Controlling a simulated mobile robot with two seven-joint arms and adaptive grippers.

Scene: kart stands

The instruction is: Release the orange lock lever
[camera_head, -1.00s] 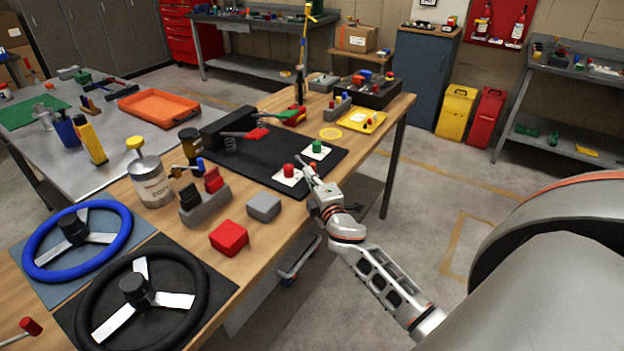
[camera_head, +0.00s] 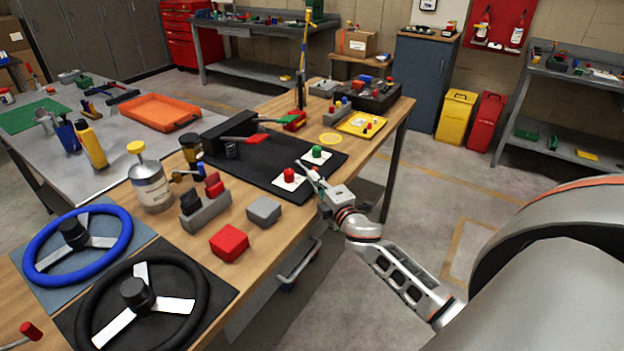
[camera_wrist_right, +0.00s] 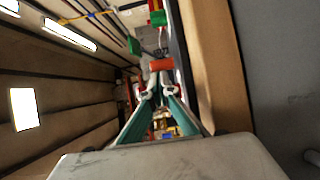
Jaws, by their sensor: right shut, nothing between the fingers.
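I cannot single out the orange lock lever with certainty in the head view. In the right wrist view an orange block-like part (camera_wrist_right: 161,64) shows just beyond my fingertips, with a gap I cannot judge. My right gripper (camera_head: 308,170) is shut and empty beside the right edge of the black mat, close to a red button (camera_head: 289,175) on a white plate; contact is unclear. It also shows in the right wrist view (camera_wrist_right: 157,88). A green button (camera_head: 318,152) sits just behind. My left gripper is not in view.
A red pedal (camera_head: 252,139) extends from a black housing on the black mat (camera_head: 270,172). A grey block (camera_head: 264,210), a red block (camera_head: 229,242) and two steering wheels stand nearer. An orange tray (camera_head: 158,108) is on the left table. Floor right of the bench is open.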

